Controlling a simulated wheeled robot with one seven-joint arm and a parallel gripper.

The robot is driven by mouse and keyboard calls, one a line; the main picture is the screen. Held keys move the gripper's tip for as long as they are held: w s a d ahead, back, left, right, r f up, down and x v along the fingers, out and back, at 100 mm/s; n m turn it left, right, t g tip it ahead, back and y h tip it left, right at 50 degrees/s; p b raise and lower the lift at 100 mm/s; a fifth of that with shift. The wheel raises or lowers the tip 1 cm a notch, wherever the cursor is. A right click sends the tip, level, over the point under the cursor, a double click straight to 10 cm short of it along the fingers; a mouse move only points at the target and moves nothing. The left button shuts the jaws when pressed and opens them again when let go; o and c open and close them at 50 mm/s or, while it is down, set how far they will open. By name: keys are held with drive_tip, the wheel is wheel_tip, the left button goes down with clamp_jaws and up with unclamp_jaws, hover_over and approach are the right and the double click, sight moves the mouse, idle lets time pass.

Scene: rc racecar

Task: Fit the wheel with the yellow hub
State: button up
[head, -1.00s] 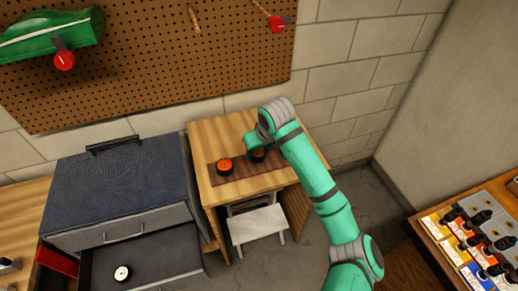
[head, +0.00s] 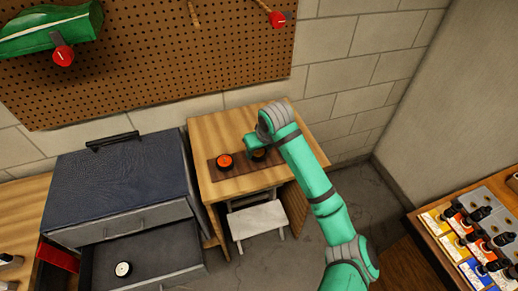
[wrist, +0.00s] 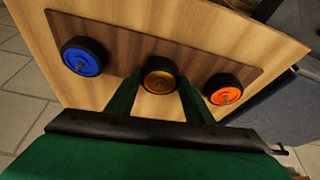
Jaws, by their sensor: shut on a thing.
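The wheel with the yellow hub (wrist: 159,80) has a black tyre and lies on a dark brown board (wrist: 215,66) on the wooden table. It sits between the fingers of my gripper (wrist: 156,92), which is shut on it. In the head view my gripper (head: 256,147) is over the board, and my arm partly covers this wheel. A blue-hub wheel (wrist: 83,57) and an orange-hub wheel (wrist: 225,90) stand on either side on the board. The orange one also shows in the head view (head: 225,162). The blue one is hidden there.
A white-hub wheel (head: 123,269) lies in an open drawer (head: 160,258) at the left, below a dark cabinet top (head: 120,185). A white stool (head: 257,219) stands under the table. A green shell (head: 45,27) hangs on the pegboard. Bottles and boxes (head: 475,235) fill the right table.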

drive_tip(key=shift+f, duration=0.2)
drive_tip(key=o, duration=1.1)
drive_tip(key=v, duration=1)
drive_tip(key=shift+s+r, duration=0.2)
drive_tip(key=shift+r, duration=0.15)
drive_tip(key=shift+s, duration=0.1)
